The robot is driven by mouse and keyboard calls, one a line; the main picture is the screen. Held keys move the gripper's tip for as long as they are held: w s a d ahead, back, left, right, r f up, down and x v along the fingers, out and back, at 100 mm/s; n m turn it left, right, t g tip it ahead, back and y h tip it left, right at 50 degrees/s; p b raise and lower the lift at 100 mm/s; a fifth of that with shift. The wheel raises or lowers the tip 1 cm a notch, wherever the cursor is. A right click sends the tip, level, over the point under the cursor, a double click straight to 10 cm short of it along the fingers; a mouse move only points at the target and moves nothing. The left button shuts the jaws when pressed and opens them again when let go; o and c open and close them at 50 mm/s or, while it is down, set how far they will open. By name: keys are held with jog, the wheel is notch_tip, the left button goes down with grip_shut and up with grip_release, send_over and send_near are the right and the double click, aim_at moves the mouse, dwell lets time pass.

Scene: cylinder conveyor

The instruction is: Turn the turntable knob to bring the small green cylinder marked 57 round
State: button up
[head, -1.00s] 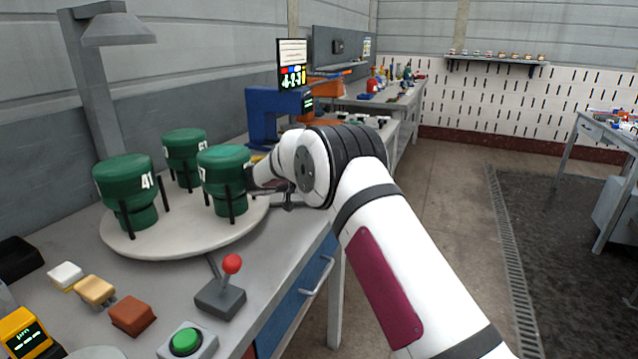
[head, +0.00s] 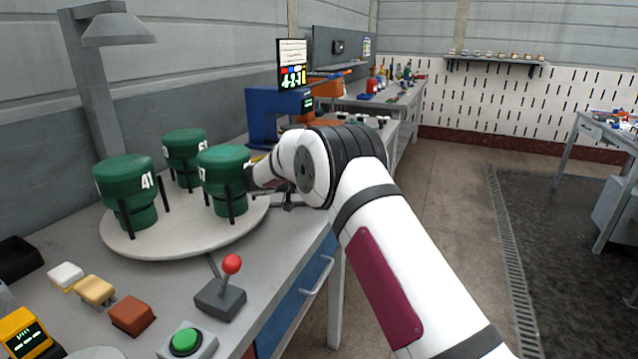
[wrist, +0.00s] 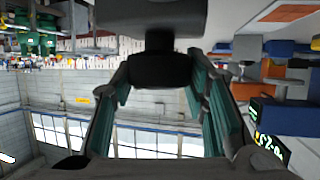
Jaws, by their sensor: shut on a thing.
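A round pale turntable (head: 165,240) stands on the workbench and carries three green cylinders in dark upright posts. The front-left cylinder (head: 124,180) is marked 41. The front-right cylinder (head: 224,170) shows a 7; the digit before it is not clear. The back cylinder (head: 183,150) has a mostly hidden number. My gripper (head: 288,200) is beside the turntable's right edge, largely hidden by my arm.
A red-topped joystick (head: 231,264), a green button (head: 186,341) and several small blocks lie in front of the turntable. A blue machine (head: 265,115) with a screen stands behind my wrist. A lamp (head: 105,75) rises at left. Open floor lies right of the bench.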

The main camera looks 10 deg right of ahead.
jog(key=o, duration=1.2)
jog(key=shift+s+d+f, duration=0.1)
jog(key=shift+d+f, duration=0.05)
jog(key=shift+f, duration=0.05)
jog(key=shift+c, duration=0.2)
jog(key=shift+r, duration=0.1)
jog(key=shift+s+a+r, duration=0.15)
jog(key=shift+a+r, duration=0.1)
jog(key=shift+a, duration=0.2)
jog(key=v, duration=1.1)
